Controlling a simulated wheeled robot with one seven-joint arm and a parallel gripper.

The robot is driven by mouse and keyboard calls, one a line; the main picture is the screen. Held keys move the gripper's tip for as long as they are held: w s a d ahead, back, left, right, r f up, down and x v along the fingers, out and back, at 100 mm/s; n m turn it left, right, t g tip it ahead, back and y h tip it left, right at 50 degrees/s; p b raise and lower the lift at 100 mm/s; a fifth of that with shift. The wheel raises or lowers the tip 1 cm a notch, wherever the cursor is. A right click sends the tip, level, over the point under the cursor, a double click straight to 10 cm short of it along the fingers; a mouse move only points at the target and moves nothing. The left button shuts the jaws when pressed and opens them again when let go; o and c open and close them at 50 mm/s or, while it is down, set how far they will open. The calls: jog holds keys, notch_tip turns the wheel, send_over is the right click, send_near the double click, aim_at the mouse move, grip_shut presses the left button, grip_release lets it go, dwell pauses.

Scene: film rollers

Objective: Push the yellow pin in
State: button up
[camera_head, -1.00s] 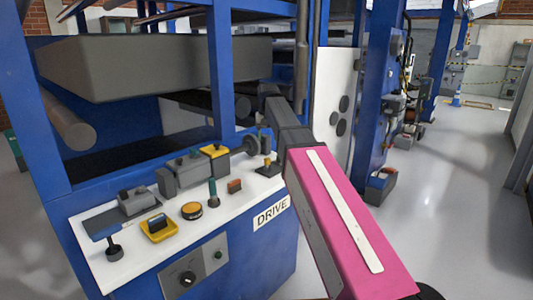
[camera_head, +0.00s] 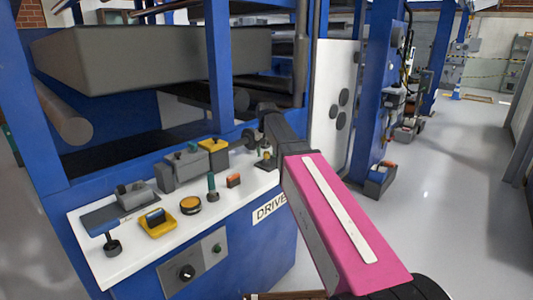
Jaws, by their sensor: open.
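A small yellow pin (camera_head: 266,155) stands on a dark base near the right end of the white control panel (camera_head: 140,255). My arm reaches in from the lower right, with its dark wrist above and just right of the pin. My gripper (camera_head: 258,142) points down at the panel's right end, close to the pin. It is open, with nothing seen in it. The fingertips are small and dark against the machine, so I cannot tell whether they touch the pin.
The panel also holds an orange button (camera_head: 190,204), a green-topped lever (camera_head: 212,187), a red switch (camera_head: 233,181), a yellow-framed switch (camera_head: 159,223) and grey boxes. A blue upright (camera_head: 219,60) stands behind. Open floor lies to the right.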

aim_at(267, 152)
jog(key=shift+f, duration=0.1)
grip_shut()
jog(key=shift+f, duration=0.85)
grip_release()
jog(key=shift+r, duration=0.15)
notch_tip(267, 152, up, 11)
jog(key=shift+f, duration=0.2)
